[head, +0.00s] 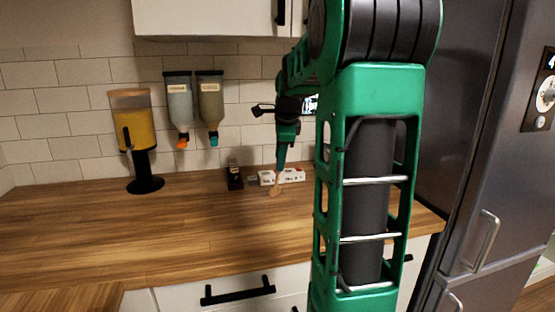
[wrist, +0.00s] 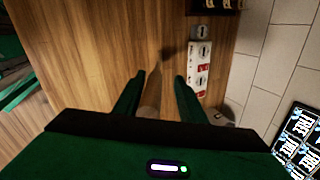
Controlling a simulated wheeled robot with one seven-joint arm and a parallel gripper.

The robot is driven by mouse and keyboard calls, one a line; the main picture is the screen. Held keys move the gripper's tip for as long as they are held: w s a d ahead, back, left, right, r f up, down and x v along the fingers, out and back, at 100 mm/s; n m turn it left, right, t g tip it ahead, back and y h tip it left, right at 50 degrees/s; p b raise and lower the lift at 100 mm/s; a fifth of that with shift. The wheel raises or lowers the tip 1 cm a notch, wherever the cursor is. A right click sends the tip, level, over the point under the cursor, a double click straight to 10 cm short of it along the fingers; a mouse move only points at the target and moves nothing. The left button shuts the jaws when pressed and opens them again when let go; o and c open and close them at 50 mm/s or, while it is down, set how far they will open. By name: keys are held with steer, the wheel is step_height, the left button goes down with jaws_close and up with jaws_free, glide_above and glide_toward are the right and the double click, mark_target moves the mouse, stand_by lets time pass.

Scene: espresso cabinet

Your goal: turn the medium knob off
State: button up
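My gripper (wrist: 160,76) points down over the back of the wooden counter, with its two green fingers apart; its lower end also shows in the head view (head: 283,152). A brown wooden-looking piece (wrist: 151,98) shows between the fingers, nearer the left one, with a gap to the right one. In the head view a spoon-like wooden shape (head: 276,188) shows below the fingertips. A white strip with red parts and dark round marks (wrist: 198,68) lies right of the fingers, along the wall; it also shows in the head view (head: 283,177). I cannot tell which mark is the medium knob.
A small pale block (wrist: 200,34) sits beyond the strip, and a black box (head: 234,176) stands left of it. A yellow dispenser (head: 137,140) stands at the left; two bottles (head: 180,103) (head: 210,103) hang on the wall. The counter's front (head: 170,235) is clear.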

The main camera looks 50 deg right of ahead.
steer(key=v, duration=1.2)
steer(key=shift+w+r, duration=0.1)
stand_by(0.6)
